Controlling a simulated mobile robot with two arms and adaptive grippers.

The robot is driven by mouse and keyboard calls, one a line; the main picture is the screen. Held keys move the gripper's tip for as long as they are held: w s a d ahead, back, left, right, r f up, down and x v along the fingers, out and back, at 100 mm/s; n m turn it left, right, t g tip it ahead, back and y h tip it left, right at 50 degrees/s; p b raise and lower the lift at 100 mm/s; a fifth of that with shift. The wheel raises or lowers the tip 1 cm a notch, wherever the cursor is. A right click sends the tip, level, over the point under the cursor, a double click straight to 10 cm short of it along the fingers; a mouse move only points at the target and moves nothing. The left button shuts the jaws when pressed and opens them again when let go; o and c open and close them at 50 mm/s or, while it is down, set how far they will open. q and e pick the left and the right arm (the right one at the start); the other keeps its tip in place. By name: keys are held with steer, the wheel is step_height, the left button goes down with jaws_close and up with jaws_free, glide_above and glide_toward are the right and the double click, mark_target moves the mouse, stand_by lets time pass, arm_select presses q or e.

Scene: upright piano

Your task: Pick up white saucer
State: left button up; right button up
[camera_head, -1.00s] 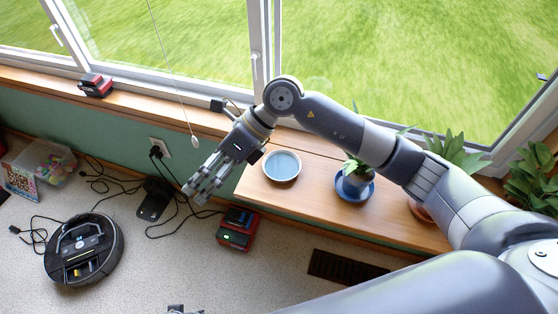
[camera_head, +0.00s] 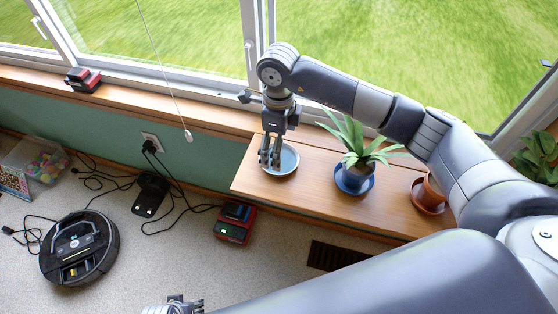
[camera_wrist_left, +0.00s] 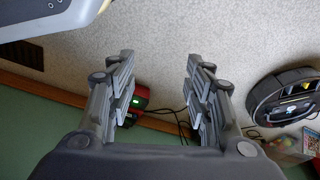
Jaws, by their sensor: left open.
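The saucer (camera_head: 287,161), pale with a bluish inside and a white rim, lies flat on the wooden ledge near its left end. My right gripper (camera_head: 270,162) points down over the saucer's left part and hides some of it. Whether its fingers touch the rim or how far apart they are is unclear. My left gripper (camera_head: 172,306) shows only partly at the bottom edge of the head view. In the left wrist view its fingers (camera_wrist_left: 160,90) are wide apart with nothing between them; the saucer is not seen there.
A plant in a blue pot (camera_head: 353,178) and a terracotta pot (camera_head: 430,193) stand right of the saucer on the ledge (camera_head: 320,180). Below are a red charger (camera_head: 235,222), a robot vacuum (camera_head: 79,247) and cables. A red-black battery (camera_head: 83,79) sits on the sill.

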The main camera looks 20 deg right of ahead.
mark_target(290, 158)
step_height(290, 158, down, 5)
steer(key=shift+r, duration=0.2)
steer(key=shift+f, duration=0.1)
steer(key=c, duration=0.9)
arm_select(q)
steer(key=shift+r, duration=0.65)
